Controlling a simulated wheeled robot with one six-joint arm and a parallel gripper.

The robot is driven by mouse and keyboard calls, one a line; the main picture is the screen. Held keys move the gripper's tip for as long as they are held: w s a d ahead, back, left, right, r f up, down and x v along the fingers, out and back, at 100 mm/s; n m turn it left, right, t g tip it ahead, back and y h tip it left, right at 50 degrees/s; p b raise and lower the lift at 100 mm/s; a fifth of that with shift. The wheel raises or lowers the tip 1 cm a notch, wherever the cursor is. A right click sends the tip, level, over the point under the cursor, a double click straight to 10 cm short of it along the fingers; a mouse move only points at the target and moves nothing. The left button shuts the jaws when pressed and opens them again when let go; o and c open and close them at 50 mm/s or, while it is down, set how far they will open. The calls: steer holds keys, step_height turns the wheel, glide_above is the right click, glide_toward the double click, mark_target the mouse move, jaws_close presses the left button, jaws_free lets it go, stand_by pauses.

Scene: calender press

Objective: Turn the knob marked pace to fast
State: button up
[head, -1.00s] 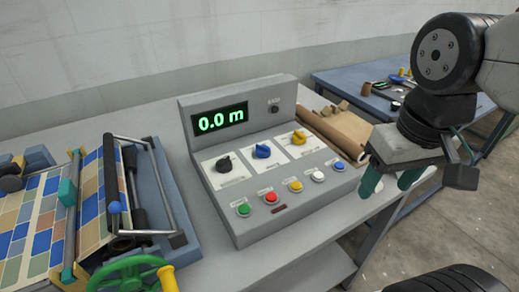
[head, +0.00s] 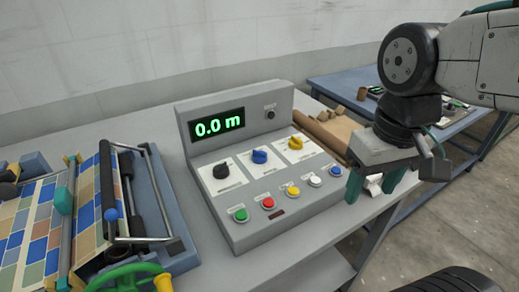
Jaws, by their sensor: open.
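The grey control panel (head: 290,218) stands on the bench with a green display (head: 217,126) reading 0.0 m. On its sloped face sit a black knob (head: 222,169), a blue knob (head: 260,156) and a yellow knob (head: 296,143), each on a white label plate. The print on the plates is too small to read, so I cannot tell which knob is marked pace. My gripper (head: 375,187) is to the right of the panel, with its green fingers pointing down, apart and empty. It touches no knob.
A row of coloured buttons (head: 293,190) runs along the panel's front. The press with a patterned sheet (head: 35,235) and a green handwheel (head: 125,276) is at left. A brown roll (head: 322,135) lies behind the panel. A blue table (head: 330,86) stands at back right.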

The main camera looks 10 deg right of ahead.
steer(key=w+a+n+g, duration=0.15)
steer(key=w+a, duration=0.25)
steer(key=w, duration=0.5)
steer(key=n+t, duration=0.1)
steer(key=n, duration=0.6)
glide_above(260, 151)
steer(key=shift+w+a+f, duration=0.15)
steer(key=shift+f, duration=0.4)
steer(key=shift+s+f+n, duration=0.1)
steer(key=shift+s+n, duration=0.1)
steer(key=shift+n, duration=0.05)
step_height(260, 151, down, 8)
steer(key=shift+r, duration=0.15)
steer(key=c, duration=1)
